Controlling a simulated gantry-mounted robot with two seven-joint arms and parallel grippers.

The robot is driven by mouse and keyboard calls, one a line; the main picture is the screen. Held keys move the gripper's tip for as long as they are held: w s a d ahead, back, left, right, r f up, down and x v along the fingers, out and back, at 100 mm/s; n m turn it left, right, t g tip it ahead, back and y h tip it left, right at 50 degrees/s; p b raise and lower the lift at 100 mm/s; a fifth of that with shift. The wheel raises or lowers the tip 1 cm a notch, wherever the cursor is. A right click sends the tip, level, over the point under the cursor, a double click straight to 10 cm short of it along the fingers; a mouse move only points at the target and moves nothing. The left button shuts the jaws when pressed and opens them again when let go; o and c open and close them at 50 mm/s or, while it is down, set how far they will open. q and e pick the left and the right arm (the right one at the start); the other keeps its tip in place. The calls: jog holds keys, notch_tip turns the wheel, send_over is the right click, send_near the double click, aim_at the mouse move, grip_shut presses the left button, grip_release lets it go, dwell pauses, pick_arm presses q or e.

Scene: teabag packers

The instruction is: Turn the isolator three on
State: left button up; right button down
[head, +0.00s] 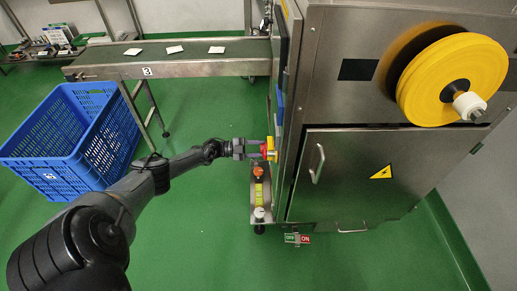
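The isolator (271,149) is a small red and yellow rotary switch on the left side of the steel machine. My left gripper (259,148) reaches in from the left, level with the switch, with its fingertips at the red knob. The fingers overlap the knob from this angle, and I cannot tell whether they are closed on it. The handle's exact turn is too small to read. My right gripper is not in view.
The steel machine (350,185) carries a yellow reel (455,80) and fills the right. Below the switch is a bracket with an orange-topped part (258,171). A conveyor marked 3 (180,68) is behind. A blue crate (75,140) stands left. Green floor is clear in front.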

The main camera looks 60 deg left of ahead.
pick_arm(q)
jog(key=m, duration=0.6)
dwell(0.5)
jog(key=o, duration=1.1)
jog(key=shift+c, duration=0.2)
jog(key=shift+s, duration=0.1)
jog(key=p+v, duration=0.1)
jog(key=v, duration=0.9)
jog(key=shift+s+a, duration=0.2)
jog(key=shift+s, duration=0.1)
